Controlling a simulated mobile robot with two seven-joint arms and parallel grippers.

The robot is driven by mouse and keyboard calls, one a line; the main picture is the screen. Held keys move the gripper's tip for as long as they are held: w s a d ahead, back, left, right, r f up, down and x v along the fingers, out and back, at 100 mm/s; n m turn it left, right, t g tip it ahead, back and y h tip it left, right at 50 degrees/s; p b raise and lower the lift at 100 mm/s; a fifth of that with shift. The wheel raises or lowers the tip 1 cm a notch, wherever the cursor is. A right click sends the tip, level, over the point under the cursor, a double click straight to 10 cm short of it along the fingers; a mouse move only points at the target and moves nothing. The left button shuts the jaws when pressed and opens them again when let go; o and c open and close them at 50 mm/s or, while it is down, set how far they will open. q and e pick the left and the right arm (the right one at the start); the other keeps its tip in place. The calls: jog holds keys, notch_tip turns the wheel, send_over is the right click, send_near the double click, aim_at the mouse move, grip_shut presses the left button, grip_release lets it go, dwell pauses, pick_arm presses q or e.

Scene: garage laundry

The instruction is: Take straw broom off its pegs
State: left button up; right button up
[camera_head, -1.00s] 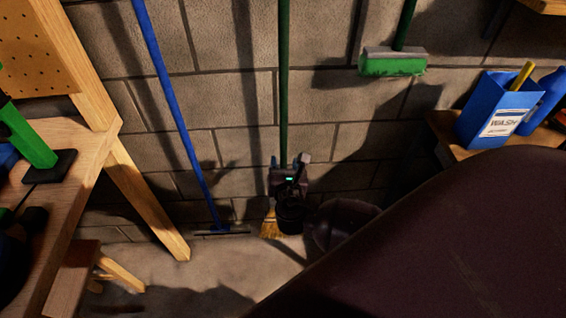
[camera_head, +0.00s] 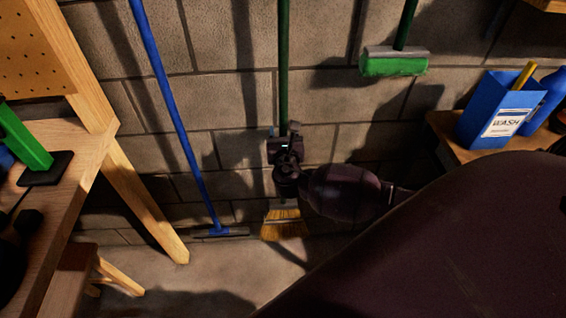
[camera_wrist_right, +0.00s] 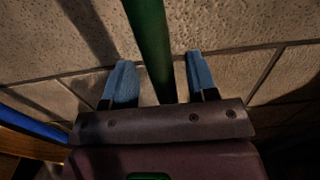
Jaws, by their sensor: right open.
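The straw broom has a green handle (camera_head: 284,65) that runs upright along the block wall, with yellow bristles (camera_head: 285,223) low near the floor. My right gripper (camera_head: 282,140) is at the lower part of the handle and hides that stretch of it. In the right wrist view, the two blue-padded fingers (camera_wrist_right: 159,82) stand apart, one on each side of the green handle (camera_wrist_right: 150,45), with gaps visible. The pegs are not in view. My left gripper is not in view.
A blue-handled squeegee (camera_head: 175,105) leans left of the broom. A green-headed brush (camera_head: 393,62) hangs at the upper right. A wooden bench (camera_head: 75,170) stands at left. A blue wash box (camera_head: 497,110) sits on a shelf at right.

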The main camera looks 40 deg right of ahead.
jog(key=shift+x, duration=1.4)
jog(key=shift+s, duration=0.1)
grip_shut()
jog(key=shift+r, duration=0.1)
